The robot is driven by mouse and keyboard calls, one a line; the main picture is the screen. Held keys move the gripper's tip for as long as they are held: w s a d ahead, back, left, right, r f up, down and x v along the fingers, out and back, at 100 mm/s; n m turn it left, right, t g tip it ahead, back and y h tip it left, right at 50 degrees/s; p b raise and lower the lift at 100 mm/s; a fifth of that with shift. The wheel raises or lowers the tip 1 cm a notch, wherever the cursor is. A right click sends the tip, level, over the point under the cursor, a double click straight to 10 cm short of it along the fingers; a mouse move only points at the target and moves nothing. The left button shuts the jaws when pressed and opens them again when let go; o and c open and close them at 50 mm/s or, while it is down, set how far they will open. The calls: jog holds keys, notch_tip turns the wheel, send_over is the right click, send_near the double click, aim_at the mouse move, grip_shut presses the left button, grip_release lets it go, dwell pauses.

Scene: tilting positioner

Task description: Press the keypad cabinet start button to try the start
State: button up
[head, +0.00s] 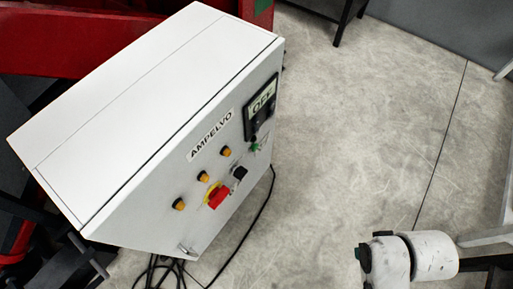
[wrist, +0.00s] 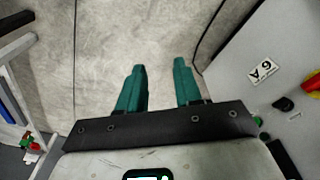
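The white cabinet (head: 110,85) labelled AMPELVO stands at the left in the head view. Its front carries a dark panel (head: 261,107) reading what looks like OFF. Below it are a small green button (head: 255,147), a black knob (head: 239,172) and a red mushroom button (head: 218,197) on yellow. In the wrist view the cabinet (wrist: 238,62) is at the right, with the knob (wrist: 284,103), the red button (wrist: 312,84) and a green spot (wrist: 258,121) beside my gripper's body. My gripper (wrist: 160,66) is open and empty over floor, its teal fingers apart from the cabinet.
Several amber lamps (head: 203,176) sit on the cabinet front. Black cables (head: 243,231) trail on the floor below it. A red frame (head: 120,30) stands behind the cabinet. A grey-framed stand (wrist: 14,85) is at the wrist view's left.

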grip_shut()
dwell(1.4)
